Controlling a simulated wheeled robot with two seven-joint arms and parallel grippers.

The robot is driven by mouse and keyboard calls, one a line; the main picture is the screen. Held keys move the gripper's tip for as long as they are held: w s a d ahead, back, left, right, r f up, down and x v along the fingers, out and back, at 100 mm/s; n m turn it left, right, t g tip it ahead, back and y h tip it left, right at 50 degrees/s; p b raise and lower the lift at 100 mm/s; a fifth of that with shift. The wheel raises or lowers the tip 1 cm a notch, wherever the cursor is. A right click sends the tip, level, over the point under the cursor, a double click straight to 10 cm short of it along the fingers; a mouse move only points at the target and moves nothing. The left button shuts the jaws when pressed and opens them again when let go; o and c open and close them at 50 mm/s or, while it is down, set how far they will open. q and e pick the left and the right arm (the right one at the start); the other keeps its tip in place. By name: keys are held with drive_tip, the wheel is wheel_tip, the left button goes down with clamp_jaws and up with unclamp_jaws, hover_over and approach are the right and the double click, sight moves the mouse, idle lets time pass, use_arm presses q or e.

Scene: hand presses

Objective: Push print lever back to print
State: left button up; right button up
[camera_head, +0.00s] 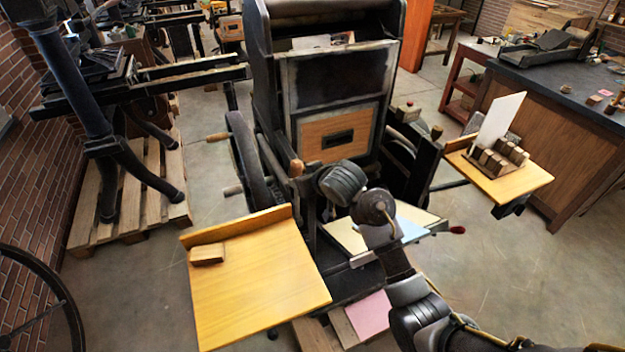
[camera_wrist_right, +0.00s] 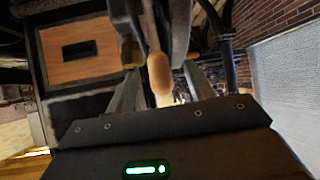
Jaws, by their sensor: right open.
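The hand press (camera_head: 335,85) stands upright in the middle of the head view, with a dark frame around a wooden panel. A lever with a rounded wooden handle (camera_head: 297,168) is at its lower left front. In the right wrist view the handle (camera_wrist_right: 158,72) points toward me between the fingers. My right arm comes in from the lower right, and its gripper (camera_head: 310,182) is at the handle, largely hidden behind the wrist. In the wrist view this gripper (camera_wrist_right: 163,85) is open around the handle; contact is unclear. My left gripper is out of view.
A wooden feed board (camera_head: 255,285) with a small block sticks out at left front. Another board (camera_head: 515,180) at right holds a white card (camera_head: 497,120) and small blocks. A spoked flywheel (camera_head: 245,160) is left of the press. A pink sheet (camera_head: 369,315) lies below.

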drive_tip(key=p+v, duration=0.1)
drive_tip(key=v, duration=0.4)
drive_tip(key=shift+s+d+r, duration=0.1)
drive_tip(key=shift+s+r, duration=0.05)
drive_tip(key=shift+s, duration=0.1)
